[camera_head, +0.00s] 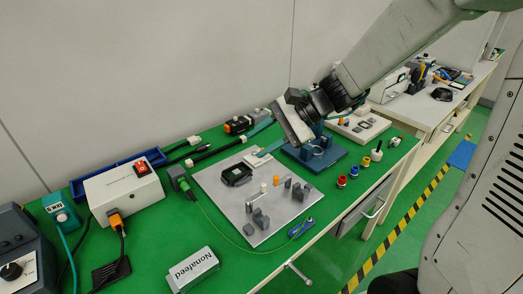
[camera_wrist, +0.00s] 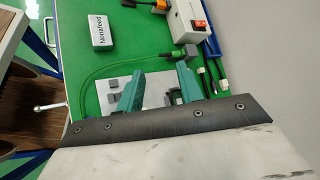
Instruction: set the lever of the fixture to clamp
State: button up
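A blue fixture (camera_head: 333,158) with a ring-like part on a flat base stands at the back right of the green bench in the head view. My gripper's body hides part of it, and I cannot make out a lever on it. A metal rod with a pale ball end (camera_head: 298,273) sticks out at the bench's front edge; it also shows in the wrist view (camera_wrist: 50,106). I cannot tell whether it belongs to a fixture. My gripper (camera_head: 256,142) points left, above the bench. Its teal fingers are apart with nothing seen between them in the wrist view (camera_wrist: 160,72).
A grey plate (camera_head: 222,196) with several small blocks and a black part lies mid-bench. A white box with a red switch (camera_head: 122,190) and a Nonafeed box (camera_head: 192,270) are at the left. Small coloured parts (camera_head: 353,171) stand near the right edge. A green cable crosses the front.

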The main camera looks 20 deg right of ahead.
jog(key=w+d+f+m+t+h, duration=0.1)
jog(key=w+d+f+m+t, duration=0.2)
jog(key=w+d+f+m, duration=0.1)
jog(key=w+d+f+m+t+h, duration=0.1)
jog(key=w+d+f+m+t, duration=0.1)
jog(key=w+d+f+m, duration=0.2)
jog(key=w+d+f+m+t, duration=0.3)
jog(key=w+f+m, duration=0.6)
jog(key=w+f, duration=0.2)
jog(key=shift+w+d+f+t+h, duration=0.3)
jog(key=shift+d+f+h, duration=0.1)
jog(key=x, duration=0.6)
jog(key=shift+w+a+f, duration=0.1)
jog(key=shift+w+a, duration=0.15)
jog(key=shift+w, duration=0.05)
jog(key=shift+w+a+f, duration=0.1)
jog(key=shift+w+a, duration=0.05)
jog(key=shift+w, duration=0.1)
grip_shut()
